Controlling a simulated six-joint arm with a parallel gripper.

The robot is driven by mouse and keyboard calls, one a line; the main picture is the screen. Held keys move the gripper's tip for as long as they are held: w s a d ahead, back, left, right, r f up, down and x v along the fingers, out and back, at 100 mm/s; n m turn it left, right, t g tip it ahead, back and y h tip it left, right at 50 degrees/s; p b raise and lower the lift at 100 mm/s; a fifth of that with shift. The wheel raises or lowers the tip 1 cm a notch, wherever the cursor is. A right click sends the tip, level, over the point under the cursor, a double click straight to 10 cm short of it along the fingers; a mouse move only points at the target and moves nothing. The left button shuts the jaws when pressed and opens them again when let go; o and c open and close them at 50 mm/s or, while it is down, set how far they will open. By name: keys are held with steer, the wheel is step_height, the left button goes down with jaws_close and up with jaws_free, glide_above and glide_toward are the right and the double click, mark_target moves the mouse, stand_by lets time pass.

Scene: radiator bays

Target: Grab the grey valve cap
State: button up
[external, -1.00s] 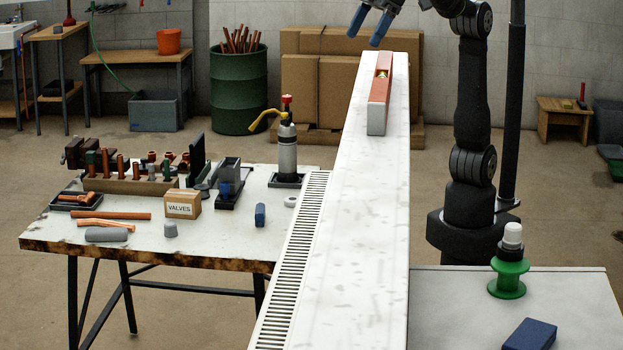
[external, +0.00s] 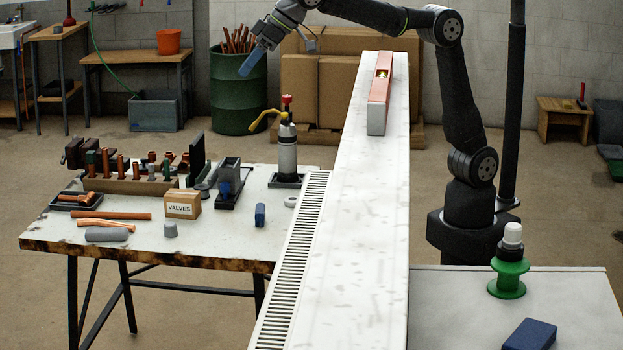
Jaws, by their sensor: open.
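The grey valve cap (external: 170,230) is a small, tapered grey piece standing on the left workbench, just in front of the cardboard box marked VALVES. My gripper (external: 257,60) is open and empty, high above the bench. In the picture it is up and to the right of the cap, in front of the green drum, and well apart from it. One blue fingertip shows clearly, pointing down and left; the other is hard to make out.
The VALVES box (external: 182,204) stands close behind the cap. A grey cylinder (external: 106,235) and copper pipes (external: 110,215) lie to its left. A torch bottle (external: 287,150) stands at the bench's back right. The long white radiator cover (external: 365,220) runs between my base and the bench.

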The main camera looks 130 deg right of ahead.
steer(key=w+d+f+m+h, duration=0.1)
steer(key=d+f, duration=0.1)
steer(key=d, duration=0.4)
steer(key=w+d+f+m, duration=0.1)
steer(key=d+f, duration=0.2)
steer(key=d, duration=0.4)
steer(key=m+g+y, duration=0.1)
steer(key=m+g, duration=0.1)
steer(key=g, duration=0.2)
glide_above(170, 224)
steer(key=s+a, duration=0.1)
steer(key=a, duration=0.1)
step_height(170, 224, down, 42)
steer(key=shift+s+a+r, duration=0.1)
steer(key=shift+s, duration=0.05)
steer(key=shift+x, duration=3.2)
steer(key=shift+s, duration=0.1)
steer(key=c, duration=1)
steer(key=shift+c, duration=0.2)
